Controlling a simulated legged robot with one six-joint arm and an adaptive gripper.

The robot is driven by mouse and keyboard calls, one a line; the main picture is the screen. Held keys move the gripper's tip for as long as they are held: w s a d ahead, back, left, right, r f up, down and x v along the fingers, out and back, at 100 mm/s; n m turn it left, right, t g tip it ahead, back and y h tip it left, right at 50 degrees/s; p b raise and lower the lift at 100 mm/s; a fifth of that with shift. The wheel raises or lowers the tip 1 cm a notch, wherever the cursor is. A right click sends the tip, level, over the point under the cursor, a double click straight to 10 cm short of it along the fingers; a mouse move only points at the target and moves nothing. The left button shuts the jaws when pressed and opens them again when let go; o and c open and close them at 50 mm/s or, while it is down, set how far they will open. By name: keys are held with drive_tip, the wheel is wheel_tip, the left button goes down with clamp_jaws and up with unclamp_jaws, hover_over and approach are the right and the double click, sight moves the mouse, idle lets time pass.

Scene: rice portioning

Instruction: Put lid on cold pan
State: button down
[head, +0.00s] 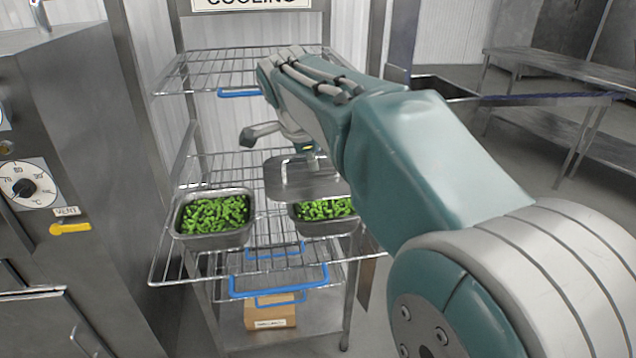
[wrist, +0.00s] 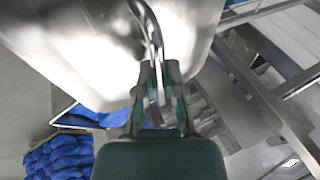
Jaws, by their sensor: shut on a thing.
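A flat metal lid (head: 291,183) hangs from my gripper (wrist: 160,88), which is shut on the lid's handle. In the wrist view the lid (wrist: 75,45) fills the upper left. In the head view the lid is above the right pan (head: 323,228), covering part of the view of it; whether they touch I cannot tell. The right pan holds green beans or similar green pieces. The left pan (head: 214,240) is open and holds the same green food. Both pans sit on a wire shelf. My gripper's fingers are mostly hidden behind my arm in the head view.
The wire rack (head: 172,262) has shelves above and below, with blue handles (head: 278,281). A cardboard box (head: 270,311) sits on the bottom shelf. A steel oven (head: 70,130) stands close on the left. A steel table (head: 570,70) is at the back right.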

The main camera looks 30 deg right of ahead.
sight(327, 168)
drive_tip(key=w+d+f, duration=0.2)
drive_tip(key=d+f, duration=0.1)
drive_tip(key=w+d+f, duration=0.1)
drive_tip(key=d+f, duration=0.1)
drive_tip(key=shift+w+d+f, duration=0.1)
drive_tip(key=shift+d, duration=0.05)
drive_tip(key=shift+w+f, duration=0.15)
drive_tip(key=f, duration=0.4)
drive_tip(key=shift+w+a, duration=0.2)
drive_tip(key=shift+d, duration=0.25)
drive_tip(key=c, duration=0.8)
unclamp_jaws()
drive_tip(key=shift+d, duration=0.1)
drive_tip(key=shift+o, duration=0.2)
drive_tip(key=shift+a+r, duration=0.1)
drive_tip(key=shift+a, duration=0.2)
drive_tip(key=v, duration=1.2)
drive_tip(key=shift+s+d, duration=0.1)
